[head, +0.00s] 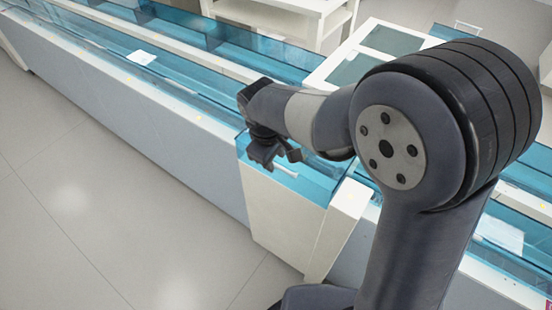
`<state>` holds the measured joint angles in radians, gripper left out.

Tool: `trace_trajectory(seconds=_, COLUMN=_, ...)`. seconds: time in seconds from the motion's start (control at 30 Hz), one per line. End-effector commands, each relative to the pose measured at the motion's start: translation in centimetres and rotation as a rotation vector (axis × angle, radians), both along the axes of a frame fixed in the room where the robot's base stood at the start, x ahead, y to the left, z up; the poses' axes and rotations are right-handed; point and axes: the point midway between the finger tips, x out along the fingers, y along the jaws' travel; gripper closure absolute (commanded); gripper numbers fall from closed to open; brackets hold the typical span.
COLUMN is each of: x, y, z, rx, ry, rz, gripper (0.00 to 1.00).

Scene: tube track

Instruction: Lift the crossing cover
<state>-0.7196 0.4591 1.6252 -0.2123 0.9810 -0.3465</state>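The crossing cover appears to be the clear blue lid (312,186) on top of a white box-like section that juts out from the long track. A thin white bar (286,171), which looks like a handle, lies on the lid. My gripper (277,156) points down just above the lid, close to the bar's far end. Its two dark fingers look apart, with nothing seen between them. I cannot tell whether the fingers touch the bar. My arm hides the lid's far right part.
A long blue-walled track (170,79) runs from upper left to lower right, partly behind my arm. A white frame with dark panes (352,68) stands behind it. A white table (290,7) is at the back. The grey floor (110,210) at front left is clear.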

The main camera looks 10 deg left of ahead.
Motion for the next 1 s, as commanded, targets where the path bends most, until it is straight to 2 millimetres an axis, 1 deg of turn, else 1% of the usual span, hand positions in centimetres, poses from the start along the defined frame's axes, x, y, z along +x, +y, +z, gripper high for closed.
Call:
trace_trajectory(seconds=0.03, x=0.11, y=-0.07, z=-0.62, rx=-0.001, ry=0.002, rz=0.000, gripper=0.67)
trace_trajectory(seconds=0.17, x=0.28, y=-0.10, z=-1.38, rx=0.000, ry=0.000, rz=0.000, gripper=0.67)
trace_trajectory(seconds=0.47, x=0.30, y=-0.11, z=-1.57, rx=0.001, ry=-0.001, rz=0.000, gripper=0.67)
trace_trajectory(seconds=0.87, x=0.30, y=-0.10, z=-1.54, rx=0.001, ry=0.000, rz=0.000, gripper=1.00)
trace_trajectory(seconds=1.0, x=0.29, y=-0.10, z=-1.54, rx=0.001, ry=0.000, rz=0.000, gripper=1.00)
